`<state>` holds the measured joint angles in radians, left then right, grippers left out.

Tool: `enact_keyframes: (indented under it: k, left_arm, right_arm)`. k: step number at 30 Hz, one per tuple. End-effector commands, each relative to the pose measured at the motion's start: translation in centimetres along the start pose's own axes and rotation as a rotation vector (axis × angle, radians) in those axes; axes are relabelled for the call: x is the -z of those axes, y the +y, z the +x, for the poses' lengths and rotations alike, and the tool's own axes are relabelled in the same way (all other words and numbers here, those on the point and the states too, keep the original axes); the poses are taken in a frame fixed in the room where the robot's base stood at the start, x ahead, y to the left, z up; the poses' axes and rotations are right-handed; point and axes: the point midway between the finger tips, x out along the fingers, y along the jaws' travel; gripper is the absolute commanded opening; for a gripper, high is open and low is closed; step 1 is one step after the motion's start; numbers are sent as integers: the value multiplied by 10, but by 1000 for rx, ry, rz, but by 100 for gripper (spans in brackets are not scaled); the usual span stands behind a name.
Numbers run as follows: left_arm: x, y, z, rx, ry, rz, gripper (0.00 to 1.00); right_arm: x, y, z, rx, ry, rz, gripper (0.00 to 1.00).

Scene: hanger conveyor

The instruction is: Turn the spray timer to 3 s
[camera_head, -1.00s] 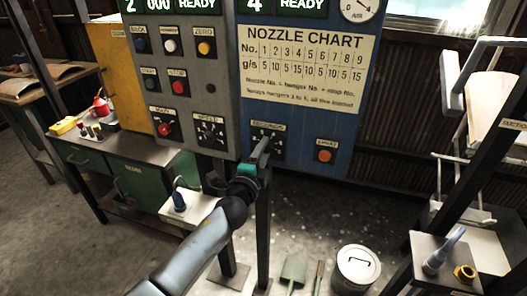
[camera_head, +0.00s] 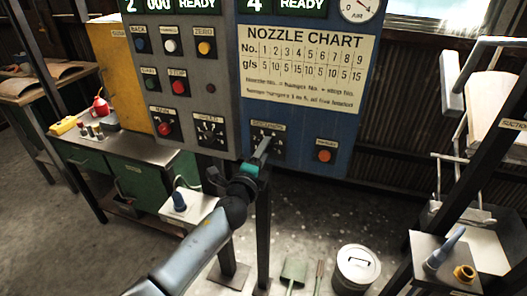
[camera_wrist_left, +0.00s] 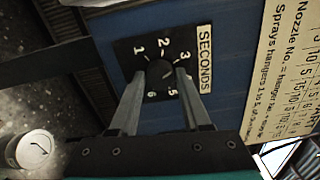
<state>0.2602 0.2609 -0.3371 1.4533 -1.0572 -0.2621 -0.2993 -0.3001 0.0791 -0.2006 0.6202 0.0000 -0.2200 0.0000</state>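The spray timer is a black dial plate under a SECONDS label on the blue panel; its dark round knob (camera_wrist_left: 160,74) shows in the left wrist view. The plate (camera_head: 277,143) also shows low on the blue panel in the head view. Numbers 1, 2, 3, 5 and 6 are readable around the knob; the spot for 4 is hidden behind a finger. My left gripper (camera_wrist_left: 158,76) is open, with one finger on each side of the knob. I cannot tell whether the fingers touch it, nor where the knob points. My right gripper is not in view.
A similar black dial (camera_head: 210,130) sits on the grey panel to the left. A red-orange button (camera_head: 324,156) is to the right of the timer. The nozzle chart (camera_head: 303,68) is above. A lidded white can (camera_head: 357,269) stands on the floor below.

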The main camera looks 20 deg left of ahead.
Motion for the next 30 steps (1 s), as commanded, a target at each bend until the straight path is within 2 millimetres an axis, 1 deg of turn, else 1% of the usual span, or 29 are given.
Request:
enact_keyframes:
  k: [1, 6, 13, 17, 20, 23, 30]
  left_arm:
    - [0, 0, 0, 0, 0, 0, 55]
    - [0, 0, 0, 0, 0, -1, 74]
    - [0, 0, 0, 0, 0, -1, 74]
    - [0, 0, -5, -1, 1, -2, 74]
    - [0, 0, -15, -1, 1, -2, 74]
    - [0, 0, -30, -2, 0, 0, 74]
    - [0, 1, -71, -2, 1, -1, 74]
  right_arm:
    - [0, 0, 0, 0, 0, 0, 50]
    - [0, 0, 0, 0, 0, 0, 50]
    - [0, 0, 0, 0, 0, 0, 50]
    - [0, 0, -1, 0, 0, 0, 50]
    - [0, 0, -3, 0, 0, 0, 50]
    - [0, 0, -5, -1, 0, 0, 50]
    - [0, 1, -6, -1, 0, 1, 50]
